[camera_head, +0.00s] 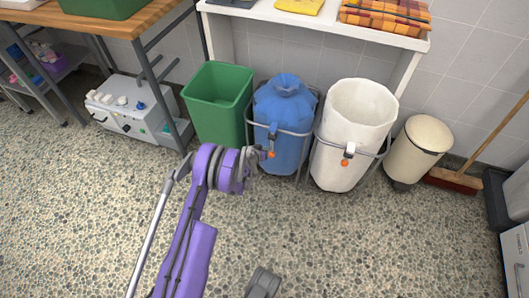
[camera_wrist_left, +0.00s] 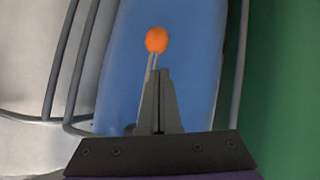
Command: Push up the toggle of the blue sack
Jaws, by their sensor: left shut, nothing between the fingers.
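The blue sack (camera_head: 287,105) hangs in a grey wire stand, its gathered neck bunched at the top. On its front an orange ball (camera_head: 271,155) hangs below a small grey fitting (camera_head: 272,130). In the left wrist view the orange ball (camera_wrist_left: 157,40) sits on thin pale cords, just beyond my fingertips. My left gripper (camera_head: 262,153) is shut and empty, in front of the sack at about the ball's height. The left wrist view shows its closed fingers (camera_wrist_left: 160,73) over the blue cloth; I cannot tell whether they touch the cords. My right gripper is not clearly shown.
A green bin (camera_head: 218,100) stands left of the sack. A white sack (camera_head: 355,118) with its own orange ball (camera_head: 345,163) stands close on the right, then a cream bin (camera_head: 418,150) and a broom (camera_head: 455,180). A white shelf (camera_head: 315,22) is above.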

